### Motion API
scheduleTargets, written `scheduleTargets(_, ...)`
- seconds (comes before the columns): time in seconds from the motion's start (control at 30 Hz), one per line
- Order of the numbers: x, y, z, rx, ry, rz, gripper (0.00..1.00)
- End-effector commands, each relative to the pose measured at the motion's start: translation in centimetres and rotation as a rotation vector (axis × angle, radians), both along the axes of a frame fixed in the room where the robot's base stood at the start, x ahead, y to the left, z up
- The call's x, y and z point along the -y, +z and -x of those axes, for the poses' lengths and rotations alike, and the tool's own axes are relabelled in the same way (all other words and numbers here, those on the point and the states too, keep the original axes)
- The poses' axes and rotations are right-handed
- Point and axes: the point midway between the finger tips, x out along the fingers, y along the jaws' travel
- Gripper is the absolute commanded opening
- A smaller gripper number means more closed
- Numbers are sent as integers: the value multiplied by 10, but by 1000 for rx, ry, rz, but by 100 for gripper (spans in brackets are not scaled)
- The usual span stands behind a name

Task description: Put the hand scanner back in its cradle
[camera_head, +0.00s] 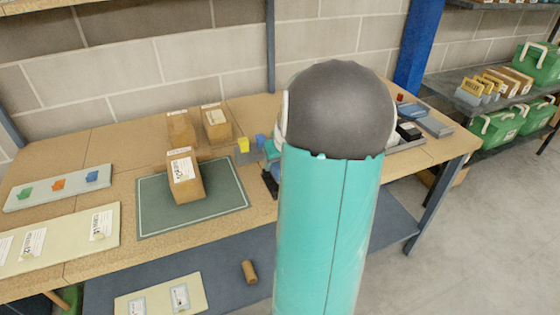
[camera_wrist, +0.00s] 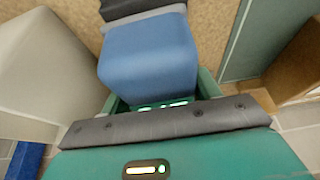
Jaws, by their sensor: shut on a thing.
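In the wrist view a blue block-like body (camera_wrist: 150,55) with dark grey parts at its far end sits between the teal sides of my gripper. It appears to be the hand scanner, gripped above the tan worktop. In the head view my gripper (camera_head: 271,152) is mostly hidden behind my own arm, and a small blue part (camera_head: 261,141) shows beside it. A yellow block (camera_head: 242,145) on a grey piece stands just left of it. I cannot tell which thing is the cradle. A black part shows below the gripper, partly hidden.
A labelled carton (camera_head: 186,178) stands on a dark green mat (camera_head: 221,199), with two smaller cartons behind. A pale board (camera_head: 40,197) with coloured pieces lies at left. A shallow grey tray (camera_head: 405,143) sits right of my arm. Shelves with green cases (camera_head: 497,127) stand beyond.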

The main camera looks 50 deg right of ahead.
Motion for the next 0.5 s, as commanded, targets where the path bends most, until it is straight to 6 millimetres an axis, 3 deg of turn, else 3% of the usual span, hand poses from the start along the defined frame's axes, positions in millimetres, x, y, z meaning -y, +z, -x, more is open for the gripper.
scheduleTargets(0.5,0,-8,0,-1,0,-1,31)
